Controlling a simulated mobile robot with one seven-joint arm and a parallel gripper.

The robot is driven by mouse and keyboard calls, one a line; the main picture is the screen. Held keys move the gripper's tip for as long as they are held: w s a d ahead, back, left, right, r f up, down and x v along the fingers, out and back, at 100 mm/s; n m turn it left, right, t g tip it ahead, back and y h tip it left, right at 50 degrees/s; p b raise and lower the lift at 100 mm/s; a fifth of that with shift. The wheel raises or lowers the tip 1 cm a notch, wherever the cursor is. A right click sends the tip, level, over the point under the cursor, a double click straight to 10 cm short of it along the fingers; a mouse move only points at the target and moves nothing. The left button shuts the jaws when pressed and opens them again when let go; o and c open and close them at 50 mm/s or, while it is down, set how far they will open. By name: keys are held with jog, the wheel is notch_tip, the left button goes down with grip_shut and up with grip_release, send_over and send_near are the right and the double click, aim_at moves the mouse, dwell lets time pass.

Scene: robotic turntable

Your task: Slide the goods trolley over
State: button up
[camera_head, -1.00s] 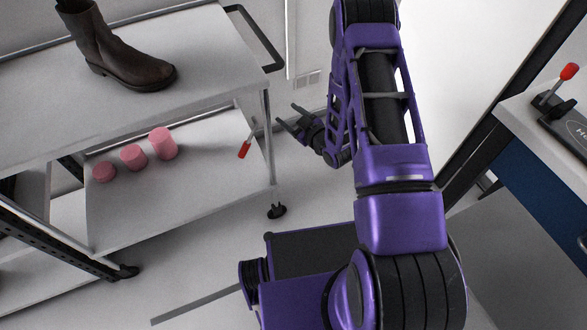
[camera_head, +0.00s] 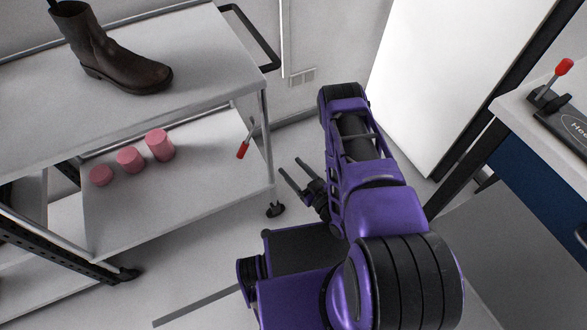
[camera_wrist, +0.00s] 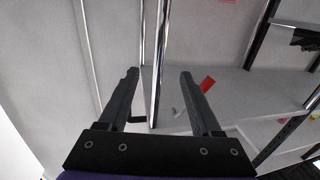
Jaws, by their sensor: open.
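The goods trolley (camera_head: 205,45) stands at the left in the head view, with two grey shelves, a dark push handle (camera_head: 262,42) at its right end, metal posts and black castors. My gripper (camera_head: 290,166) is open and empty, low beside the trolley's right front post (camera_head: 267,140). In the wrist view, the two fingers of my gripper (camera_wrist: 158,76) are spread apart, and a shiny post (camera_wrist: 158,55) runs up the picture between them. I cannot tell how far the post is from the fingers; no contact shows.
A brown boot (camera_head: 122,62) stands on the upper shelf and pink cylinders (camera_head: 130,158) on the lower. A red-tipped lever (camera_head: 245,146) shows near the right post. A workbench (camera_head: 520,120) with a dark device is at the right. Floor (camera_head: 215,245) shows in front of the trolley.

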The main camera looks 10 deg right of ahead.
jog(key=b+x, duration=0.2)
jog(key=x, duration=1.5)
jog(key=shift+w, duration=0.2)
jog(key=shift+a, duration=0.1)
jog(key=shift+c, duration=0.3)
grip_shut()
dwell(0.6)
